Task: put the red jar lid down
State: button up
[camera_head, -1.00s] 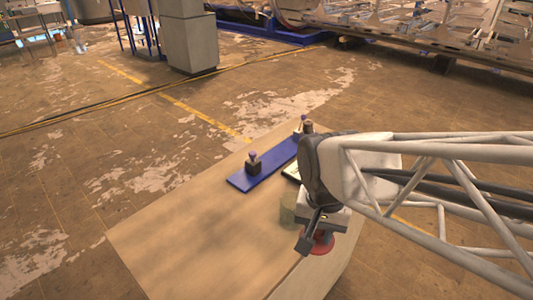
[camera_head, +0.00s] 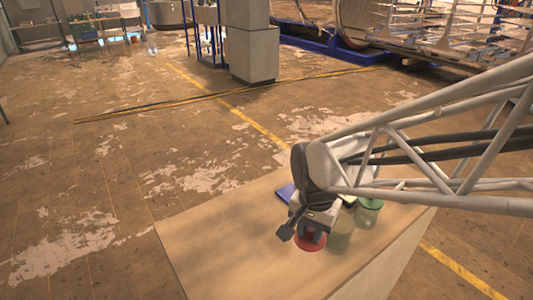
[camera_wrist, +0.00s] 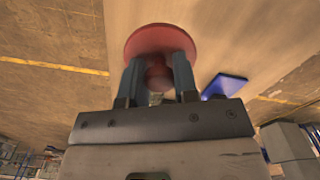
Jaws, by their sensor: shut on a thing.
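The red jar lid (camera_head: 311,243) is below my gripper (camera_head: 312,236) over the wooden table top in the head view. In the wrist view the lid (camera_wrist: 160,42) is a round red disc with a knob, and my gripper's two fingers (camera_wrist: 160,78) are shut on the knob. I cannot tell whether the lid touches the table. A yellowish-green jar (camera_head: 341,232) stands just right of the lid, and a green jar (camera_head: 368,212) stands farther right.
The wooden table (camera_head: 215,245) has clear room left of my gripper. A blue board (camera_head: 286,192) lies behind it, partly hidden by my arm; it also shows in the wrist view (camera_wrist: 226,86).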

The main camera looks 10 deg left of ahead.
jog(key=w+a+f, duration=0.1)
jog(key=a, duration=0.4)
jog(key=w+a+f, duration=0.2)
jog(key=a, duration=0.2)
jog(key=w+a+f, duration=0.1)
jog(key=a+f, duration=0.1)
jog(key=a, duration=0.3)
jog(key=shift+w+a+f, duration=0.15)
jog(key=shift+a+f, duration=0.05)
jog(key=shift+a, duration=0.15)
send_over(234, 206)
jog(key=shift+f, duration=0.75)
jog(key=shift+f, duration=1.75)
jog(key=shift+f, duration=0.1)
